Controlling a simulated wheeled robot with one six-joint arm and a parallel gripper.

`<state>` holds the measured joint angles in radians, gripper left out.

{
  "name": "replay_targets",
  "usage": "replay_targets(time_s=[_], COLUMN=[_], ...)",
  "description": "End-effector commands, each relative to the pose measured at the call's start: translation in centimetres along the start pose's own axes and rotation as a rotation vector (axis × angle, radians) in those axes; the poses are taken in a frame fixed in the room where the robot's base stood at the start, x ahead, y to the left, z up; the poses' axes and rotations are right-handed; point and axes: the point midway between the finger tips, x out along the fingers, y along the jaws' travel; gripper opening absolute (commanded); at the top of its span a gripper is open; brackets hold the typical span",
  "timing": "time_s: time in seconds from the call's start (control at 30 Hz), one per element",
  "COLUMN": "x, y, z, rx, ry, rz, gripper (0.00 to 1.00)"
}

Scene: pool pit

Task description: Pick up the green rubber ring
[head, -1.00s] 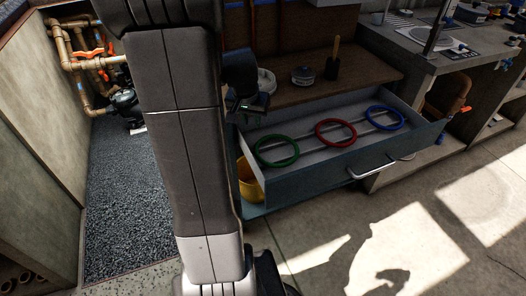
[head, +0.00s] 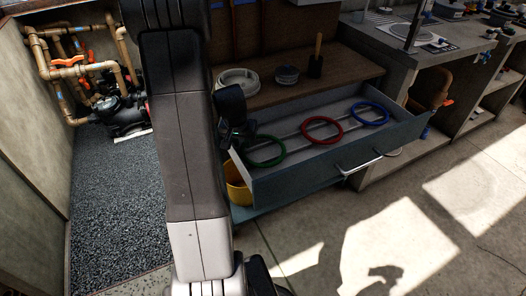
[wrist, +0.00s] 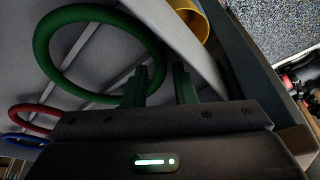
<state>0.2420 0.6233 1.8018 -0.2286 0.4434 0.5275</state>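The green rubber ring (head: 281,152) lies at the left end of the open drawer (head: 300,185), leaning on thin rails. In the wrist view the green ring (wrist: 62,88) is large, and its near right side passes close by my gripper's fingers. My gripper (head: 243,146) hangs at the drawer's left end, beside the ring. In the wrist view my gripper (wrist: 160,85) has its two fingers apart, with a gap between them. I cannot tell whether the ring's edge lies between the fingers or just beside them.
A red ring (head: 322,128) and a blue ring (head: 371,112) lie farther right in the drawer. A yellow bucket (head: 238,184) stands below the drawer's left end. A white coil (head: 238,78), a dark tin (head: 287,75) and a brush (head: 316,58) stand on the shelf behind.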

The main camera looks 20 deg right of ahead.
Motion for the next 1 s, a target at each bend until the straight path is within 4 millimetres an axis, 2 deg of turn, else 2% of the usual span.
replay_targets(time_s=[0.1, 0.37, 0.5, 0.83, 1.0], x=[1.1, 1.3, 1.2, 1.1, 0.1], y=[0.0, 0.0, 0.0, 0.0, 0.0], z=[0.0, 0.0, 0.0, -0.1, -0.5], rx=[0.001, 0.001, 0.001, 0.001, 0.0], ry=[0.0, 0.001, 0.001, 0.001, 0.004], rz=[0.0, -0.001, -0.001, -0.001, -0.001], gripper=[0.24, 0.24, 0.0, 0.0, 0.0])
